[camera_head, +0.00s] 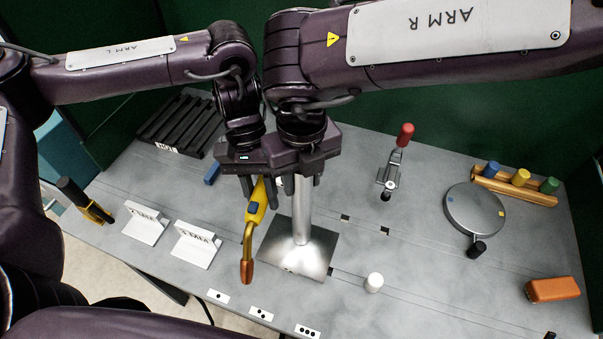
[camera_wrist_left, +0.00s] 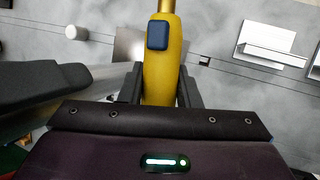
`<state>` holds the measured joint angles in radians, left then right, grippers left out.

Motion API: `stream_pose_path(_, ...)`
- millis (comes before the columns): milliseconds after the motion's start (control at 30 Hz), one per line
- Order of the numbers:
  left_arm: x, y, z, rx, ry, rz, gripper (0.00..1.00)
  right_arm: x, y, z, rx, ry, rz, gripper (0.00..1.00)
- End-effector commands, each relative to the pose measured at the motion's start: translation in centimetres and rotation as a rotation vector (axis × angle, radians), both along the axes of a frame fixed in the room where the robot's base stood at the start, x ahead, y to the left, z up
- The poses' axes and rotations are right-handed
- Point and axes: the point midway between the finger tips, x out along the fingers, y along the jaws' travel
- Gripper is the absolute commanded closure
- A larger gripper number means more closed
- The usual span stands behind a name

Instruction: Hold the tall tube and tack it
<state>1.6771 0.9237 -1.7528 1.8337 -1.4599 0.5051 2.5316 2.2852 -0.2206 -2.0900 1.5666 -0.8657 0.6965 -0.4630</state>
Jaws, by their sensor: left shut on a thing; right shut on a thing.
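The tall metal tube (camera_head: 302,210) stands upright on a square steel plate (camera_head: 327,244). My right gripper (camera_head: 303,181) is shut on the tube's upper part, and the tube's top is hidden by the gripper. My left gripper (camera_head: 259,183) is shut on a yellow welding torch (camera_head: 257,203) with a blue button, just left of the tube. The torch also fills the middle of the left wrist view (camera_wrist_left: 159,70). Its copper nozzle (camera_head: 247,272) points down near the plate's left edge, apart from the tube's foot; its height above the table is unclear.
Two labelled white angle blocks (camera_head: 197,244) stand at the left. A black slatted rack (camera_head: 180,125) is at the back left. A red-handled toggle clamp (camera_head: 389,176), a round grey turntable (camera_head: 474,211) and an orange block (camera_head: 552,290) are to the right. A small white cylinder (camera_head: 374,282) stands right of the plate.

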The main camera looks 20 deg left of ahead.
Motion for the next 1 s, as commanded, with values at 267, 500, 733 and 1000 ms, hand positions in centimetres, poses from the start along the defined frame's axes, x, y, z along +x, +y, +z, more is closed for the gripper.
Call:
stream_pose_path(267,0.05,-0.05,0.15,-0.002,-0.001,0.0,0.96,0.03,0.01,0.1,0.001,-0.001,0.0,1.0)
stream_pose_path(500,0.05,-0.04,0.08,-0.002,-0.002,0.0,0.96,0.03,0.01,-0.01,0.001,-0.001,0.0,1.0)
stream_pose_path(733,0.05,-0.04,-0.05,-0.002,-0.001,0.0,0.96,0.03,0.01,-0.22,0.001,-0.001,0.0,1.0)
stream_pose_path(1000,0.05,-0.04,-0.05,-0.002,-0.002,0.0,0.96,0.03,0.01,-0.25,0.001,-0.001,0.0,0.54)
